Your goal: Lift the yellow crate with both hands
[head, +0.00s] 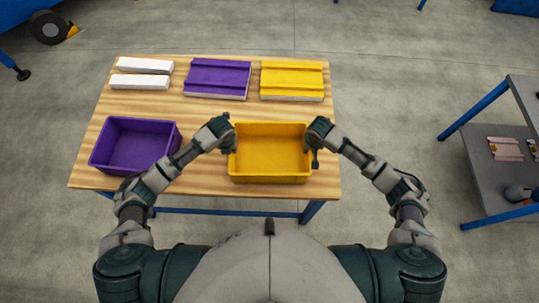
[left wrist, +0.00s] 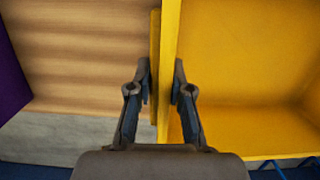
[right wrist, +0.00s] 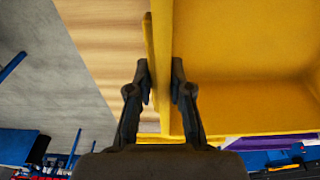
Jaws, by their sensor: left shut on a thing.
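The yellow crate (head: 270,154) is empty and upright at the front right of the wooden table. My left gripper (head: 229,146) is shut on the crate's left wall; in the left wrist view its fingers (left wrist: 162,85) straddle the wall and its outer lip. My right gripper (head: 314,146) is at the crate's right wall; in the right wrist view its fingers (right wrist: 160,85) stand just as close on both sides of that wall. The crate (right wrist: 240,100) looks level. The head view does not show clearly whether its underside touches the table.
A purple crate (head: 112,148) stands left of my left gripper on the table (head: 209,118). White bars (head: 142,82), a purple panel (head: 217,78) and a yellow panel (head: 291,79) lie along the back. A grey shelf cart (head: 500,165) stands at the right, apart from the table.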

